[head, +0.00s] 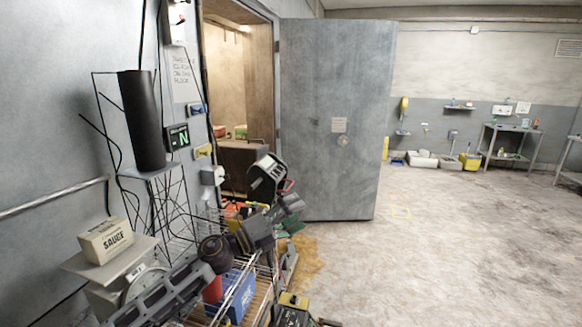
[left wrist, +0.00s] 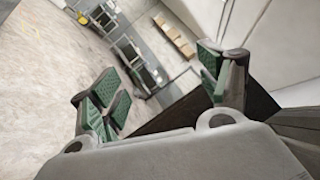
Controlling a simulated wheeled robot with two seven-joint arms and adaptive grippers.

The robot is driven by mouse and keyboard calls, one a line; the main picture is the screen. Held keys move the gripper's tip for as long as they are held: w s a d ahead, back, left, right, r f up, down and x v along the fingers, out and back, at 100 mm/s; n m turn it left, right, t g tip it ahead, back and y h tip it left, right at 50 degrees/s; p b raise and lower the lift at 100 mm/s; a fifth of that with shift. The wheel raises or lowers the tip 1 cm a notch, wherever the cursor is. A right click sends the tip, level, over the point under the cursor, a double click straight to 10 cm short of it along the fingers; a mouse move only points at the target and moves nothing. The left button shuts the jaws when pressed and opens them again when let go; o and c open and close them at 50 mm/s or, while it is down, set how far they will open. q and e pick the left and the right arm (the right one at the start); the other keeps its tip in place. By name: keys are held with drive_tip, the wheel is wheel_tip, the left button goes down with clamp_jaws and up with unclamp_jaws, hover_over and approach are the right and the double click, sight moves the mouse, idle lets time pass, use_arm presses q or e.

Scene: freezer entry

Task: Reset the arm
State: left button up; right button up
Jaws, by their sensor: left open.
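My left arm comes in from the lower left in the head view and reaches over the wire cart. My left gripper (head: 290,224) is at its far end, near the lower part of the open freezer door, partly hidden by the arm. In the left wrist view the left gripper (left wrist: 165,83) shows its green-padded fingers spread wide apart. Nothing is between them; floor and a dark surface show beyond. My right gripper does not show in either view.
The wire cart (head: 257,312) holds a blue crate (head: 236,298) and other items close under my arm. The grey freezer door (head: 335,120) stands open. The floor (head: 450,240) at right is clear.

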use_arm(q)
drive_tip(key=s+a+f+n+t+y, duration=0.2)
drive_tip(key=s+a+f+n+y, duration=0.2)
drive_tip(key=a+f+n+y, duration=0.75)
drive_tip(key=s+a+f+n+t+y, duration=0.2)
drive_tip(key=s+a+f+n+y, duration=0.35)
drive_tip(key=n, duration=0.95)
drive_tip(key=s+a+f+n+g, duration=0.3)
drive_tip(key=s+f+g, duration=0.2)
drive_tip(key=s+f, duration=0.5)
drive_tip(key=s+a+f+n+g, duration=0.3)
drive_tip(key=s+f+g, duration=0.35)
drive_tip(key=s, duration=0.65)
drive_tip(key=s+f+b, duration=0.2)
drive_tip(key=s+f, duration=0.1)
drive_tip(key=f, duration=3.3)
drive_tip(key=s+a+f+b, duration=0.1)
drive_tip(key=s+a+f, duration=0.1)
drive_tip(key=s+f, duration=0.8)
drive_tip(key=s+a+f+g+y+b, duration=0.1)
drive_tip(key=s+a+f, duration=0.1)
drive_tip(key=s+f, duration=0.9)
drive_tip(key=shift+s+a+m, duration=0.2)
drive_tip(key=shift+s+m, duration=0.25)
drive_tip(key=shift+s, duration=0.05)
